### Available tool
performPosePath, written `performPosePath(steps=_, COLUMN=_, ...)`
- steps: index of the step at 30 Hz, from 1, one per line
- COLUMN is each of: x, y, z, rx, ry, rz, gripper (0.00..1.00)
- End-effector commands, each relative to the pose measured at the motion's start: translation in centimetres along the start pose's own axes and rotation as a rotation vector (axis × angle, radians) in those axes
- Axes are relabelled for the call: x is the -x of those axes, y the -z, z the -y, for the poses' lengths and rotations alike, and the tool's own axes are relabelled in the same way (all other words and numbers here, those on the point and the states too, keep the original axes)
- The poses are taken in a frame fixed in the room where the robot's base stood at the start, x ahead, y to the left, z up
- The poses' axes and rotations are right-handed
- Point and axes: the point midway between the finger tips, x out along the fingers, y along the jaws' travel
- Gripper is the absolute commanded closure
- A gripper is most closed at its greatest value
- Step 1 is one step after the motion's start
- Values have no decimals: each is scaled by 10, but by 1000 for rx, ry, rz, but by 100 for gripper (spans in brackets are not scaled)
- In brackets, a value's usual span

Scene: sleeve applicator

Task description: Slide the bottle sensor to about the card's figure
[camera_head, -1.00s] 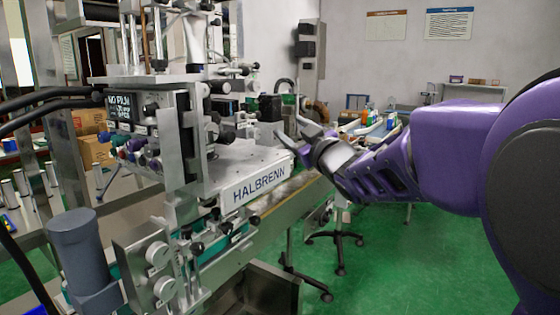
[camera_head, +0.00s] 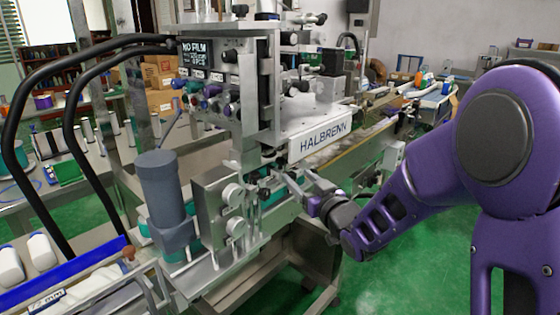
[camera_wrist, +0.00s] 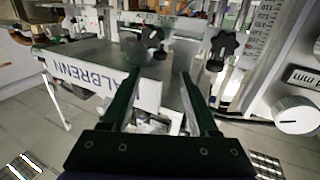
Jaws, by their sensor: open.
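My gripper (camera_head: 284,181) is at the front of the machine, below the HALBRENN plate. In the wrist view its two fingers (camera_wrist: 161,78) stand apart. A pale block (camera_wrist: 149,95) shows between them; I cannot tell whether it touches a finger. A black star knob (camera_wrist: 152,37) is just beyond the left fingertip, and another star knob (camera_wrist: 222,45) is right of the right one. I cannot tell for sure which part is the bottle sensor. A numbered scale (camera_wrist: 263,22) stands at the upper right. A small label (camera_head: 47,300) ending in "mm" is at the lower left; its figure is unclear.
The machine's HALBRENN plate (camera_head: 324,139) is above my gripper. Two round dials (camera_head: 233,210) and a grey cylinder (camera_head: 163,195) are to its left. A pale dial (camera_wrist: 297,114) is close on the right in the wrist view. Green floor (camera_head: 420,255) is open at the right.

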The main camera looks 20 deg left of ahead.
Motion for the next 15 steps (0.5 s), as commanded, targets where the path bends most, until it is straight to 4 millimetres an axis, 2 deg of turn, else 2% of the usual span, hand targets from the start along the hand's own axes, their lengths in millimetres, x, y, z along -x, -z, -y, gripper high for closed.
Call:
performPosePath(steps=1, x=-13, y=0, z=0, rx=0, ry=1, rz=0, gripper=39)
performPosePath(steps=6, x=-50, y=0, z=1, rx=1, ry=2, rz=0, gripper=39)
performPosePath(steps=12, x=-85, y=0, z=0, rx=1, ry=0, rz=0, gripper=39)
performPosePath(steps=15, x=-97, y=0, z=0, rx=1, ry=0, rz=1, gripper=39)
